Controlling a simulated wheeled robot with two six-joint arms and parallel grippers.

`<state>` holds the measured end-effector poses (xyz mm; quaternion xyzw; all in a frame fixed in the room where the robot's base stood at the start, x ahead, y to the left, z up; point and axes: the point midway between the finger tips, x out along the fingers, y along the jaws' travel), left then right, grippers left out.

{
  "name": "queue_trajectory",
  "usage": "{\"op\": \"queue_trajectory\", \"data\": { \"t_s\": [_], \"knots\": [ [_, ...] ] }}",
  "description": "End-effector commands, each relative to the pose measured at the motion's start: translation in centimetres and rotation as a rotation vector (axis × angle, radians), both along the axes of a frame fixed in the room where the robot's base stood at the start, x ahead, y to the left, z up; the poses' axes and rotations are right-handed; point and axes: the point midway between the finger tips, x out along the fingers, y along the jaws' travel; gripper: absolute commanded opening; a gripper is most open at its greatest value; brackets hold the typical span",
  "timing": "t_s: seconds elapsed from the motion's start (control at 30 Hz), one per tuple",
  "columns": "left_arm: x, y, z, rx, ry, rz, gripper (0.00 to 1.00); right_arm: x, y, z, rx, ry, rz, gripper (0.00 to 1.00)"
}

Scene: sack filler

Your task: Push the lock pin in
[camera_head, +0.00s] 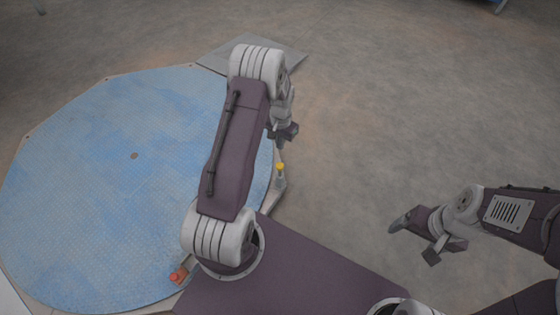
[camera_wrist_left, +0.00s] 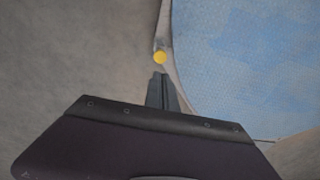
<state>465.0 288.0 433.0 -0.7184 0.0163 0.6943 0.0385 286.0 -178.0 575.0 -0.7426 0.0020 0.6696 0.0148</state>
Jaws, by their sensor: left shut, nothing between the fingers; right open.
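The lock pin shows as a yellow knob (camera_head: 280,167) on a narrow grey bracket (camera_head: 278,187) at the right rim of the blue round plate (camera_head: 90,190). In the left wrist view the yellow knob (camera_wrist_left: 159,58) is just ahead of my fingertips. My left gripper (camera_head: 281,147) is shut and empty, pointing down close above the knob. I cannot tell whether it touches the knob. The left gripper's closed fingers also show in the wrist view (camera_wrist_left: 161,82). The pin's shaft is not visible. My right gripper (camera_head: 415,240) is open and empty, far right of the knob.
A red part (camera_head: 178,275) sits at the plate's lower rim, beside my left arm's base. A flat grey ramp (camera_head: 285,50) lies at the plate's far edge. The concrete floor (camera_head: 400,130) to the right is clear.

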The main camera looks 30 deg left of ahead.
Motion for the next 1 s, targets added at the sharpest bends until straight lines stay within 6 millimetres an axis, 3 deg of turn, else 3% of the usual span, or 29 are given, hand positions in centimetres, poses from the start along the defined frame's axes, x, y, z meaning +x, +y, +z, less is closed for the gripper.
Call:
{"op": "queue_trajectory", "data": {
  "t_s": [0.17,0.6,0.8,1.0],
  "knots": [
    [0.0,0.0,-2.3,-0.001,0.003,0.0,0.0,0.0,0.0,-1.4,0.0,0.0,0.0,0.83],
    [0.3,0.3,-11.8,0.0,0.001,0.0,0.0,0.0,0.0,-6.9,0.0,0.0,0.0,0.83],
    [0.5,0.4,-13.7,0.0,0.0,0.0,0.0,0.0,0.0,-8.2,0.0,0.0,0.0,0.83],
    [0.5,0.4,-14.0,0.0,0.0,0.0,0.0,0.0,0.0,-8.3,0.0,0.0,0.0,0.83]
  ]
}}
